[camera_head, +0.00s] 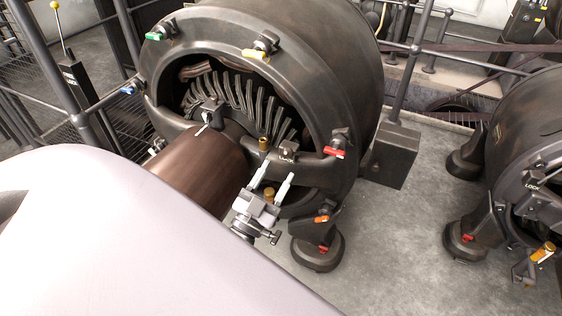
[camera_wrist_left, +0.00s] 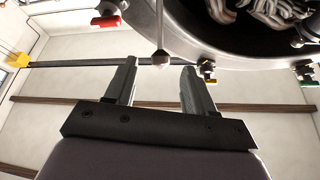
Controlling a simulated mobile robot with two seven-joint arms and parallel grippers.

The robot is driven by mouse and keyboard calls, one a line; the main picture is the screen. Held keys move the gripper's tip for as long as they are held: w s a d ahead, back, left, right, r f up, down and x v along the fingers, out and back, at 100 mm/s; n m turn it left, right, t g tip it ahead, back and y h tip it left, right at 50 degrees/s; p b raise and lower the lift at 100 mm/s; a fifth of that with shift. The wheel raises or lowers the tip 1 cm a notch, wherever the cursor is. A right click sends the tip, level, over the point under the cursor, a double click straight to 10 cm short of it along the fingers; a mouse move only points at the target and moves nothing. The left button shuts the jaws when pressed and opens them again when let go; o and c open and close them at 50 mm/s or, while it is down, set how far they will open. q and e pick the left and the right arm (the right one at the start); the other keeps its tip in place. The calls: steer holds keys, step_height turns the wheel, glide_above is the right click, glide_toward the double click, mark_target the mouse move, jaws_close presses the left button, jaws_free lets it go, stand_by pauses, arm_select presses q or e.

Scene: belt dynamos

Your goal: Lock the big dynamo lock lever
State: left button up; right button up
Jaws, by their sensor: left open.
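The big dynamo (camera_head: 352,85) is a dark round housing in the middle of the head view, with its coils showing in the open front. A brass knob (camera_head: 264,144) shows beside that block, and another brass piece (camera_head: 270,194) lies lower; I cannot tell which belongs to the lock lever. My left gripper (camera_head: 273,178) is open and empty in front of the crossbar, just below the block. In the left wrist view its two fingers (camera_wrist_left: 156,80) stand apart with nothing between them. My right gripper is not in view.
Coloured handles ring the housing: green (camera_head: 155,36), yellow (camera_head: 254,54), red (camera_head: 335,152) and orange (camera_head: 321,219). A brown cylinder (camera_head: 200,170) juts from its front, left of the gripper. A second dynamo (camera_head: 530,140) stands at right. Bare floor (camera_head: 400,245) lies between them.

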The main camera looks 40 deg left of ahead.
arm_select(q)
steer(key=v, duration=0.3)
steer(key=shift+s+f, duration=0.1)
steer(key=shift+s, duration=0.1)
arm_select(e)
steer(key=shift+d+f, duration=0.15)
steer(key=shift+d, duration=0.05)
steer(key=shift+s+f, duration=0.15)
arm_select(q)
steer(key=shift+d, duration=0.15)
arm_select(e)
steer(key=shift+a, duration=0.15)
